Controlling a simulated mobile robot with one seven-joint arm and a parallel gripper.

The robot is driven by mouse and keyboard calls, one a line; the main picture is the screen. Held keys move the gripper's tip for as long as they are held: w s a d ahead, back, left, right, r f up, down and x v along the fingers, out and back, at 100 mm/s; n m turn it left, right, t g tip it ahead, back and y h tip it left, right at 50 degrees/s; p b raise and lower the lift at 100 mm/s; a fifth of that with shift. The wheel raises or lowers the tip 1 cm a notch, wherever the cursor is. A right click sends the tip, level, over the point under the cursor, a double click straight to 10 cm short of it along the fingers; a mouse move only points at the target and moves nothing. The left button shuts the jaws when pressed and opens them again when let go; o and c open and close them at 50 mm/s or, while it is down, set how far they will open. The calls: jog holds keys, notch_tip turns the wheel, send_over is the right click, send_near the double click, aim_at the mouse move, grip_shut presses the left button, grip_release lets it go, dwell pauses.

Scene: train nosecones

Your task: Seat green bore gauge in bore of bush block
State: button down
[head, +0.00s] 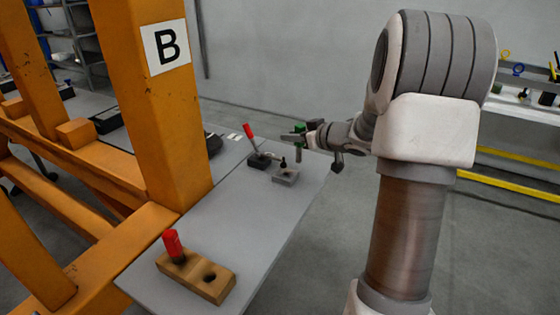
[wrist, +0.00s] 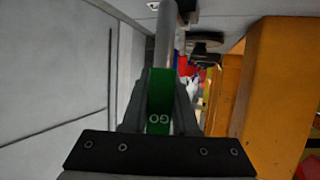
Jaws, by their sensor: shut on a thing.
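The green bore gauge (wrist: 159,95) is between the fingers of my gripper (wrist: 160,112), which is shut on its green handle marked "GO". Its steel plug (wrist: 167,35) extends past the fingertips in the wrist view. In the head view the green handle (head: 300,131) shows at my gripper (head: 298,140), above the far end of the grey table. A small grey block (head: 286,174) with a dark bore, apparently the bush block, sits on the table just below and left of the gripper. The gauge is apart from it. The plug's tip is hard to make out in the head view.
A clamp with a red handle (head: 249,131) stands beside the grey block, close to my gripper. A tan block (head: 208,283) nearer on the table (head: 215,215) holds a red-handled gauge (head: 172,243) and has an empty hole. An orange post (head: 160,110) borders the table's left.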

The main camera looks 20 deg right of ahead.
jog(key=w+a+f, duration=0.1)
jog(key=w+a+f+b, duration=0.1)
jog(key=a, duration=0.1)
jog(key=shift+w+f, duration=0.2)
jog(key=shift+f, duration=0.05)
jog(key=shift+s+f+b, duration=0.2)
jog(key=shift+f+b, duration=0.6)
jog(key=shift+f, duration=1.3)
jog(key=c, duration=0.7)
grip_release()
jog(key=shift+w, duration=0.1)
jog(key=shift+r, duration=0.1)
jog(key=shift+r, duration=0.15)
